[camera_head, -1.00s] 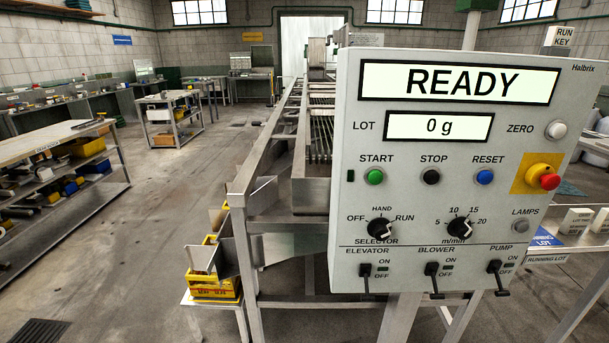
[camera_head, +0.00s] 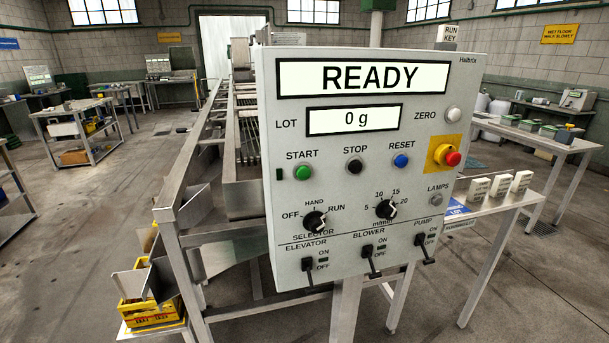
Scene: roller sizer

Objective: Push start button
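The green START button (camera_head: 302,173) is on the left of the grey control panel (camera_head: 290,225), under its printed label. The black STOP button (camera_head: 354,167) and the blue RESET button (camera_head: 401,161) are to its right in the same row. The upper display (camera_head: 362,78) reads READY and the lot display (camera_head: 353,119) reads 0 g. The selector knob (camera_head: 315,222) is below START; its pointer appears to face RUN. Neither of my grippers is in view.
A red emergency knob (camera_head: 452,158) on yellow sits at the panel's right. Below are three switches, including the elevator switch (camera_head: 308,271). The metal sizer frame (camera_head: 170,217) stands behind left, with a yellow crate (camera_head: 152,314). A table (camera_head: 500,203) stands right. Floor left is open.

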